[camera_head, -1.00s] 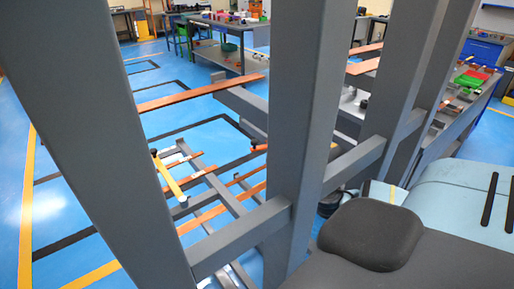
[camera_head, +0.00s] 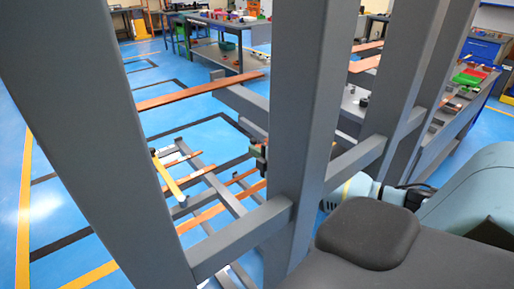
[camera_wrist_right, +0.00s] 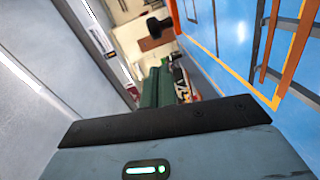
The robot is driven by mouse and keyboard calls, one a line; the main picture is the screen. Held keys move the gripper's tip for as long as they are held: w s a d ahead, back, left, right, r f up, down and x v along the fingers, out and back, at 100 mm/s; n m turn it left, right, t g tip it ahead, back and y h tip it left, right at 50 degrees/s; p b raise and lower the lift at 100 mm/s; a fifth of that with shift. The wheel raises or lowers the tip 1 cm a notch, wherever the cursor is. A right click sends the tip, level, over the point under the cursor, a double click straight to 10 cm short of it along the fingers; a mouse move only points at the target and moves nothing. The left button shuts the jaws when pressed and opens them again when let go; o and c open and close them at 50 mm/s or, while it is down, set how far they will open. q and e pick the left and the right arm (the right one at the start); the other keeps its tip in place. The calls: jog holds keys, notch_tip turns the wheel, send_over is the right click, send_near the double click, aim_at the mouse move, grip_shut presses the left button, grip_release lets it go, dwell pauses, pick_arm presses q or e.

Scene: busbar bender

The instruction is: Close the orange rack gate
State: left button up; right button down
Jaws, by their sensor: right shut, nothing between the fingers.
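A yellow-orange bar (camera_head: 171,180) with a dark end slants across the low rack in the head view, left of the middle post; it looks like the gate. In the right wrist view a black knob (camera_wrist_right: 158,27) sits beside an orange strip (camera_wrist_right: 176,17); I cannot tell whether this is the same bar. My right gripper (camera_head: 258,155) shows as a small green and dark shape beside the middle post, which hides part of my arm. Its green fingers (camera_wrist_right: 157,88) are shut and empty, below the knob in the wrist view and apart from it. My left gripper is out of view.
Thick grey uprights (camera_head: 300,90) and a crossbar (camera_head: 240,238) stand close in front of me. Copper bars (camera_head: 200,91) lie across the rack arms. Workbenches (camera_head: 222,50) stand at the back. Blue floor is open on the left.

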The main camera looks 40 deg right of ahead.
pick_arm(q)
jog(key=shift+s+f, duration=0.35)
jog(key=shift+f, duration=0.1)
pick_arm(e)
jog(key=w+d, duration=0.1)
jog(key=d, duration=0.1)
jog(key=shift+w+d+f, duration=0.3)
jog(key=shift+w, duration=0.1)
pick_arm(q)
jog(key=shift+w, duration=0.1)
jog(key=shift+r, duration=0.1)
pick_arm(e)
jog(key=shift+w, duration=0.1)
